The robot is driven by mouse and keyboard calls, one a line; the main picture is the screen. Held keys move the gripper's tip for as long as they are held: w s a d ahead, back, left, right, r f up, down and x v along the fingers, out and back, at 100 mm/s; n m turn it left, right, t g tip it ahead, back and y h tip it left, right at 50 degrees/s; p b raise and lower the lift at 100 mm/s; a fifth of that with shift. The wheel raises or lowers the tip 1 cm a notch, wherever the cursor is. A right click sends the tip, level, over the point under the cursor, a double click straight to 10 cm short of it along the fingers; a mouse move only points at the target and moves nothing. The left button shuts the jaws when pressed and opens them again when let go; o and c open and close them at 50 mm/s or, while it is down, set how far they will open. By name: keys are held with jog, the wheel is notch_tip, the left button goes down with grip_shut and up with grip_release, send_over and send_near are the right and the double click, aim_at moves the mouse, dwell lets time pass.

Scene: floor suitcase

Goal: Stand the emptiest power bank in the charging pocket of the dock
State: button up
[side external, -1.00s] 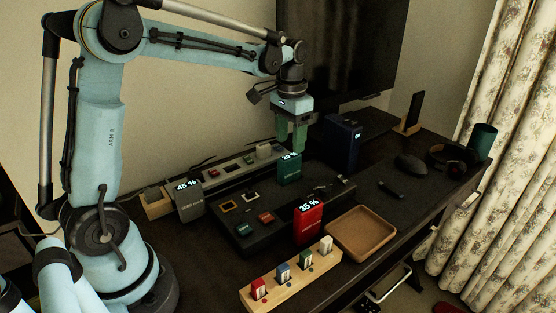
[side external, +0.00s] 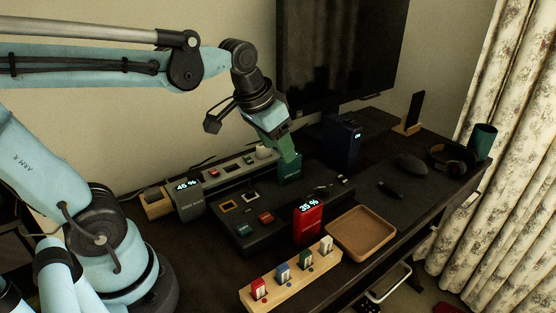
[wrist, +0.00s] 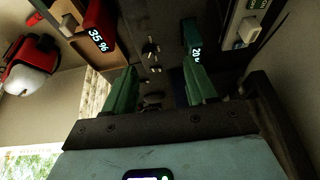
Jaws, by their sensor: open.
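The green power bank (side external: 290,179) stands at the back of the dark box with framed slots (side external: 262,234), which appears to be the dock. My gripper (side external: 287,160) is tilted and its fingers hide most of this bank in the side view. In the wrist view the green bank (wrist: 191,34) reads about 20 % and lies beyond the right finger of my open gripper (wrist: 162,72), not visibly between the fingers. The red power bank (side external: 308,223) reads 35 %. The grey one (side external: 189,203) reads 45 %. A dark blue one (side external: 341,146) stands behind; its reading is too small.
A wooden block with several coloured sticks (side external: 290,280) and a brown tray (side external: 360,234) are in front. A power strip (side external: 232,172) runs behind the box. A monitor (side external: 340,55) stands at the back. A mouse (side external: 411,165) and headphones (side external: 450,158) are at the right.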

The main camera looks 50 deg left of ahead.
jog(key=s+d+f+t, duration=0.2)
jog(key=s+f, duration=0.1)
jog(key=s, duration=0.1)
jog(key=shift+s+d+f+t, duration=0.25)
jog(key=shift+s+t, duration=0.05)
